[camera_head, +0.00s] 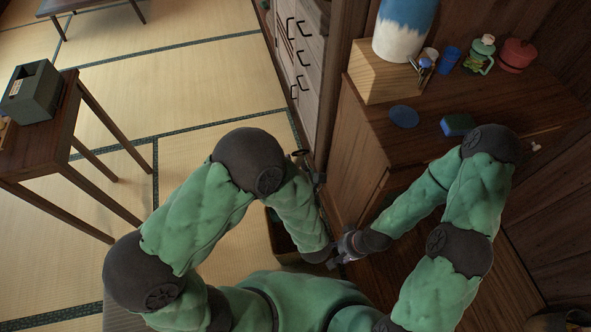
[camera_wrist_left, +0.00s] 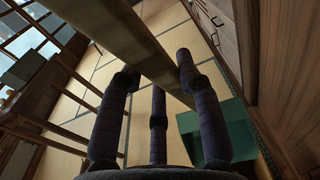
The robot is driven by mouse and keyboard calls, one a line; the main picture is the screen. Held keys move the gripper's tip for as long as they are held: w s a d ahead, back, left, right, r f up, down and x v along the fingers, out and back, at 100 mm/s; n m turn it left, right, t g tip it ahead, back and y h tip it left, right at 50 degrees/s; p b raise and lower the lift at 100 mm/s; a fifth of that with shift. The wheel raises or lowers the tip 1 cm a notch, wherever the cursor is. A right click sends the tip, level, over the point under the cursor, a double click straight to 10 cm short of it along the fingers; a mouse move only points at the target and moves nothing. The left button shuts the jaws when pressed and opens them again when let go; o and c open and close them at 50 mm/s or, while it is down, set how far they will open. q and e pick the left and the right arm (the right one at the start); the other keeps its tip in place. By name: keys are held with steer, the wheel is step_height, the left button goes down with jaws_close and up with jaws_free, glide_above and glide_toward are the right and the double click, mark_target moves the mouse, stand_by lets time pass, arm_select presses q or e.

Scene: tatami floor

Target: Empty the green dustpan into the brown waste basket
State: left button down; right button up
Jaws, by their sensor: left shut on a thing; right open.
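The green dustpan (camera_wrist_left: 222,135) shows in the left wrist view, low and to the right beyond the fingers; a finger hides part of it. My left gripper (camera_wrist_left: 155,72) is shut on a flat brown bar that seems to be its handle; the join is not clear. In the head view my left forearm hides most of that gripper and the handle. A brown basket (camera_head: 287,258) with something dark green at its opening stands on the floor behind that forearm, largely hidden. My right gripper (camera_head: 345,247) is open, close beside my left wrist.
A wooden cabinet (camera_head: 345,150) stands at the right, with a blue disc (camera_head: 404,116), a blue sponge (camera_head: 457,125) and several cups on top. White drawers (camera_head: 300,50) stand behind. A small table (camera_head: 60,150) with a grey box (camera_head: 32,92) is at the left. Tatami floor between is clear.

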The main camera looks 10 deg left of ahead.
arm_select(q)
steer(key=w, duration=0.1)
steer(key=w+a+p, duration=0.1)
steer(key=w, duration=0.1)
steer(key=shift+w+a+r+g, duration=0.15)
steer(key=shift+w+r+g, duration=0.05)
steer(key=shift+r+g, duration=0.2)
steer(key=w+a+g+h+p, duration=0.1)
steer(key=w+a+g+p, duration=0.2)
steer(key=w+p, duration=0.4)
steer(key=shift+w+a+r, duration=0.35)
steer(key=shift+w+r, duration=0.1)
steer(key=shift+w, duration=1.2)
arm_select(e)
step_height(320, 180, up, 8)
arm_select(q)
steer(key=shift+r, duration=0.1)
arm_select(e)
steer(key=shift+f, duration=0.1)
